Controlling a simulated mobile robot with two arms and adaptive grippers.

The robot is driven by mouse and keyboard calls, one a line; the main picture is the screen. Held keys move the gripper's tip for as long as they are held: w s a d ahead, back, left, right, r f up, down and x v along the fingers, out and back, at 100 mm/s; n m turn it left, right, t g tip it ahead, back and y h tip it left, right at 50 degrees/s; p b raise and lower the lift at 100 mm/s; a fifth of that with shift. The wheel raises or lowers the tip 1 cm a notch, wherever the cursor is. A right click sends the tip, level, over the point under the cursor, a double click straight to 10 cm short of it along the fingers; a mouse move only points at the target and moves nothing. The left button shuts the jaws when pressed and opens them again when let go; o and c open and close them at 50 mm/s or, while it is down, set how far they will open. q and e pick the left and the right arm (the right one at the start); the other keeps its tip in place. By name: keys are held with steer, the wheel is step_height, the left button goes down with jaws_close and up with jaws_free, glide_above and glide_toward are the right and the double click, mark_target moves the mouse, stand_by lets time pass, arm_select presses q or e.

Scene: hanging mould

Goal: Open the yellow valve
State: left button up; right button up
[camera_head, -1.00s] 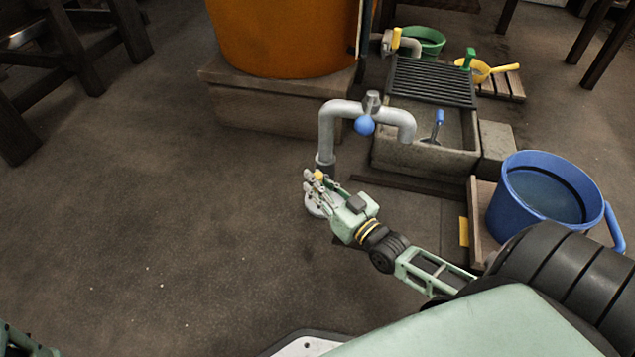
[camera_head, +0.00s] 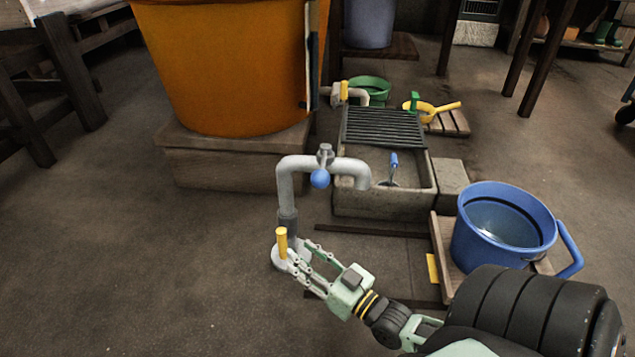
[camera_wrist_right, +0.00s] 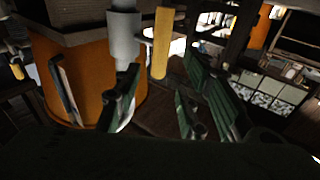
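The yellow valve handle (camera_head: 282,243) stands upright at the foot of a grey standpipe (camera_head: 287,185). In the right wrist view the yellow handle (camera_wrist_right: 162,42) hangs in the upper middle, beside the grey pipe (camera_wrist_right: 124,38). My right gripper (camera_head: 301,265) is just to the right of the handle, its fingers spread and pointing at it. In the wrist view its fingers are apart with nothing gripped; the handle appears beyond the gap between them. Whether a finger touches the handle cannot be told. My left gripper is not in view.
A stone sink (camera_head: 385,205) stands behind, and a blue bucket (camera_head: 470,240) to the right. Another yellow handle (camera_head: 344,90) is on the pipe by the orange tank (camera_head: 225,70).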

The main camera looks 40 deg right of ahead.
steer(key=s, duration=0.4)
steer(key=shift+s+d+f, duration=0.1)
steer(key=shift+d+f, duration=0.1)
steer(key=shift+d, duration=0.05)
